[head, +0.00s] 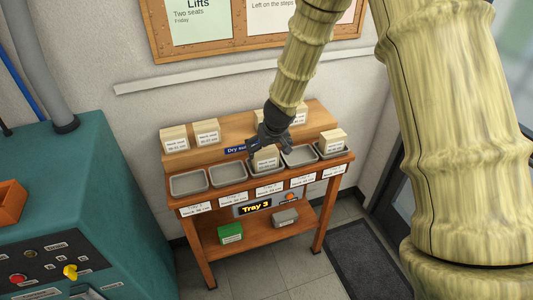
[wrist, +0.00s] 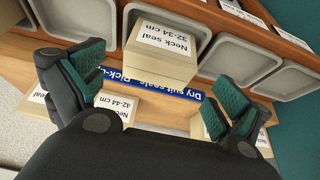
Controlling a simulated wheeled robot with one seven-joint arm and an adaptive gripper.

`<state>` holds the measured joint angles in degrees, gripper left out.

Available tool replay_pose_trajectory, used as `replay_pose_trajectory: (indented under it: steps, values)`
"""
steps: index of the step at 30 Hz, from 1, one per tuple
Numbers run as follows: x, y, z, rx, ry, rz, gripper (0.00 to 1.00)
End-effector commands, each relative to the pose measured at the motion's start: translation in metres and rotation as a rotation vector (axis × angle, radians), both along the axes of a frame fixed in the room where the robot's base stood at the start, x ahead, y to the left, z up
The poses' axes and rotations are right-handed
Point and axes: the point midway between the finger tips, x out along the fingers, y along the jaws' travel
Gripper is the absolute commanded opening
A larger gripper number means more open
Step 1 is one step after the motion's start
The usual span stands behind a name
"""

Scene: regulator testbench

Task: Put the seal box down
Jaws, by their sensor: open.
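The seal box (head: 265,159) is a small cream box with a white label, standing in the middle tray of the front row. In the wrist view the box (wrist: 157,62) reads "Neck seal 32-34 cm" and sits in its grey tray (wrist: 196,12). My gripper (head: 262,146) is just above and behind the box in the head view. In the wrist view my gripper (wrist: 160,85) is open, its green-padded fingers wide apart, one to each side of the box with gaps between. The gripper partly hides the back of the box in the head view.
The grey trays (head: 188,183) left of it are empty; the rightmost holds another box (head: 333,141). More seal boxes (head: 174,138) stand on the raised back shelf. A green box (head: 230,232) and a grey box (head: 285,216) lie on the lower shelf. A teal machine (head: 90,190) stands left.

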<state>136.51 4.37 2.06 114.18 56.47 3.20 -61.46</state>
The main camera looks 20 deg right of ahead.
Motion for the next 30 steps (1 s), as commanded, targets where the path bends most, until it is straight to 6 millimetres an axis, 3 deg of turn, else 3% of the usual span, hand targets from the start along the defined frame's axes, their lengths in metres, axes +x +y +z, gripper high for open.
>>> replay_pose_trajectory:
  steps: [9,20,23,26,30]
  values:
    - [-0.015,0.0,0.032,0.0,-0.001,0.001,1.0]
    - [-0.02,-0.001,0.043,-0.001,0.001,0.0,1.0]
    - [-0.025,-0.003,0.034,-0.008,0.013,-0.003,1.0]
    - [-0.042,-0.008,0.007,-0.028,0.047,-0.015,1.0]
    - [-0.085,-0.019,-0.053,-0.076,0.121,-0.037,1.0]
